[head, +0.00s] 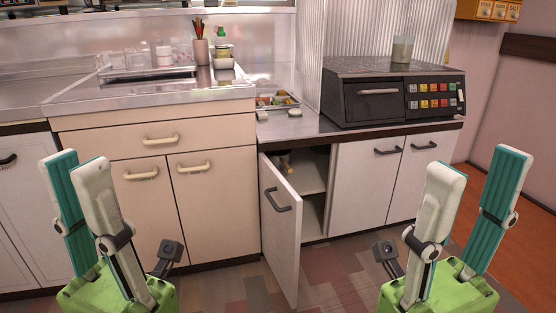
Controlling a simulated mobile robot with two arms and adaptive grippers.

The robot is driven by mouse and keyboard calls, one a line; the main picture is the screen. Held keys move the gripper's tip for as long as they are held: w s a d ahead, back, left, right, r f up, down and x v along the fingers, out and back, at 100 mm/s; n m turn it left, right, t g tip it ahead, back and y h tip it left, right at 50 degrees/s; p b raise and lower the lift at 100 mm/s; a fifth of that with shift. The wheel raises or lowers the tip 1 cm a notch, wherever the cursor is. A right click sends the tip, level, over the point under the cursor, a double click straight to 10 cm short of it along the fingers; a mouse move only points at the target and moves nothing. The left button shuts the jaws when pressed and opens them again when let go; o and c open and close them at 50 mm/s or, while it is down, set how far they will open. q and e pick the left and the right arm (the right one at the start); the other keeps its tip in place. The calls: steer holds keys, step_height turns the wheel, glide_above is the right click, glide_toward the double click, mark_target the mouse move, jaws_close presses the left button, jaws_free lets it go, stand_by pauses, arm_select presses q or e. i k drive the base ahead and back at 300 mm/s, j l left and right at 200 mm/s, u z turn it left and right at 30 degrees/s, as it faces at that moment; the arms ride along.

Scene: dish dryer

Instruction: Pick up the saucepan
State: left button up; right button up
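I cannot make out a whole saucepan. A small brown and yellowish object (287,163) shows on the upper shelf of the open cabinet (312,172), partly hidden behind its door (281,220); I cannot tell whether it is the saucepan's handle. My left gripper (75,160) is open and empty, in front of the cream cabinets at the left. My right gripper (478,163) is open and empty at the right, in front of the white cabinets. Both point upward in the picture and are apart from the cabinet.
The cabinet door stands swung out toward me between my grippers. A black oven-like appliance (380,97) with a glass (402,49) on it stands on the counter. A drying tray (148,75) with glasses, a utensil cup (200,50) and a cutlery tray (278,101) are further left. The floor ahead is clear.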

mark_target(280, 159)
steer(key=i+l, duration=0.25)
steer(key=l, duration=0.15)
steer(key=i+l, duration=0.25)
steer(key=l, duration=0.15)
steer(key=i+l, duration=0.55)
steer(key=l, duration=0.3)
steer(key=i+l, duration=0.25)
steer(key=l, duration=0.15)
steer(key=i+l, duration=0.25)
steer(key=l, duration=0.15)
